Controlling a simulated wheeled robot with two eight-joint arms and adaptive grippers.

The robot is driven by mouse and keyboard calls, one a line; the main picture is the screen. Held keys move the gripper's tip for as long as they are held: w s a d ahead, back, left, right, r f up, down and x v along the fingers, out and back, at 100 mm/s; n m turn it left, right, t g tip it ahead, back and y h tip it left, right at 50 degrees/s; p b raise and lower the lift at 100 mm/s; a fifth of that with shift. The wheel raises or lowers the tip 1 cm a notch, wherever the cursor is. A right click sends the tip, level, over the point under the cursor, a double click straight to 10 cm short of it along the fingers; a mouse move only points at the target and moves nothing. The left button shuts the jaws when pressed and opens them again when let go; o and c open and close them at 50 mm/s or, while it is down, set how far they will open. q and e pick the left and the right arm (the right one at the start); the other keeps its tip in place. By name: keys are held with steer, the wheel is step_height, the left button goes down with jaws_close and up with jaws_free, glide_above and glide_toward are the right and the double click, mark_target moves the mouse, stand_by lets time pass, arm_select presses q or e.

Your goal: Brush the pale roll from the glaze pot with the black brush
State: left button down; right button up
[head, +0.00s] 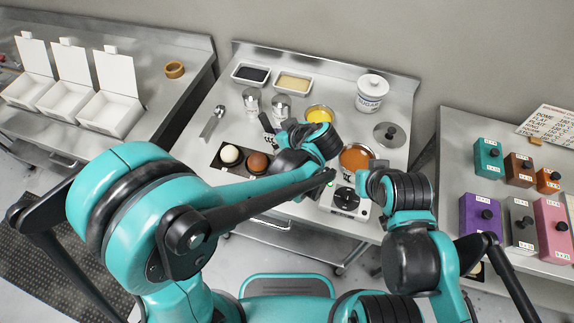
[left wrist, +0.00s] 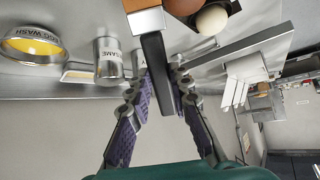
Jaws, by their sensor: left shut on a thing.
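The pale roll (head: 230,154) sits on a dark tray (head: 215,163) beside a brown roll (head: 257,162); the pale roll also shows at the top of the left wrist view (left wrist: 211,19). A pot of orange-brown glaze (head: 356,157) stands to the right, on a small burner unit. My left gripper (left wrist: 160,72) is shut on the dark handle of the black brush (left wrist: 156,60).
A yellow egg wash pot (head: 319,114), metal shakers (head: 281,105), two trays of dark and pale filling, a sugar jar (head: 371,96) and a loose lid (head: 389,134) crowd the steel table. White boxes (head: 110,110) stand left, coloured boxes (head: 480,215) right.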

arm_select(q)
steer(key=shift+s+a, duration=0.25)
steer(key=shift+a, duration=0.05)
steer(key=shift+w+d, duration=0.1)
steer(key=shift+w+d+b, duration=0.4)
steer(key=shift+w+d, duration=0.15)
steer(key=shift+d, duration=0.2)
stand_by(0.9)
steer(key=shift+a, duration=0.1)
steer(key=shift+s+a, duration=0.65)
steer(key=shift+a, duration=0.1)
